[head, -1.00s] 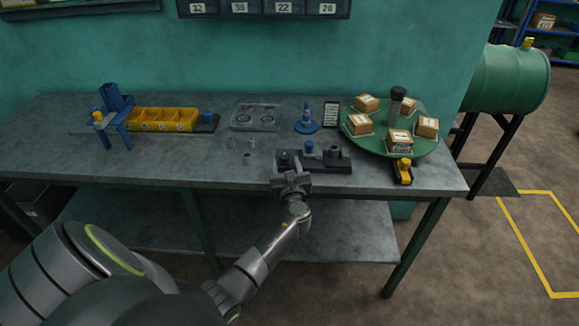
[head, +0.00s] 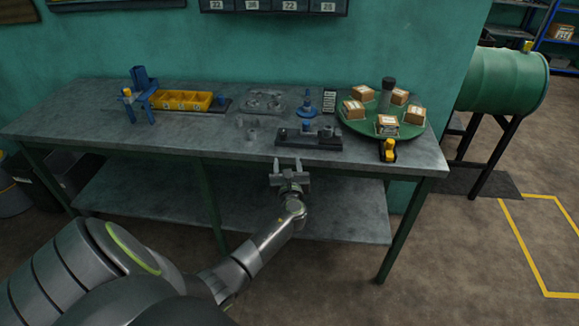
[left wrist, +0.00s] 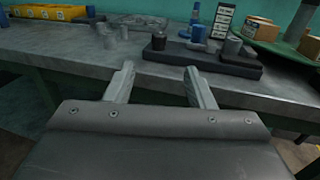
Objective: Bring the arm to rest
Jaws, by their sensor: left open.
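My left gripper (head: 288,166) is in front of the workbench's front edge, near the middle of the head view. Its two fingers are apart with nothing between them. In the left wrist view the open fingers (left wrist: 161,87) point at the bench edge and the dark fixture block beyond. The dark fixture block (head: 322,140) sits on the bench just past the fingertips, with a blue-topped piece on it; it also shows in the left wrist view (left wrist: 225,62). The fingers look apart from it. My right gripper is in neither view.
The grey bench (head: 180,135) holds a yellow bin tray (head: 183,101), a blue stand (head: 140,95), small grey cylinders, a green turntable (head: 354,125) with several boxes and a yellow-handled tool (head: 388,150). A lower shelf (head: 160,205) lies below. A green drum (head: 505,80) stands at right.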

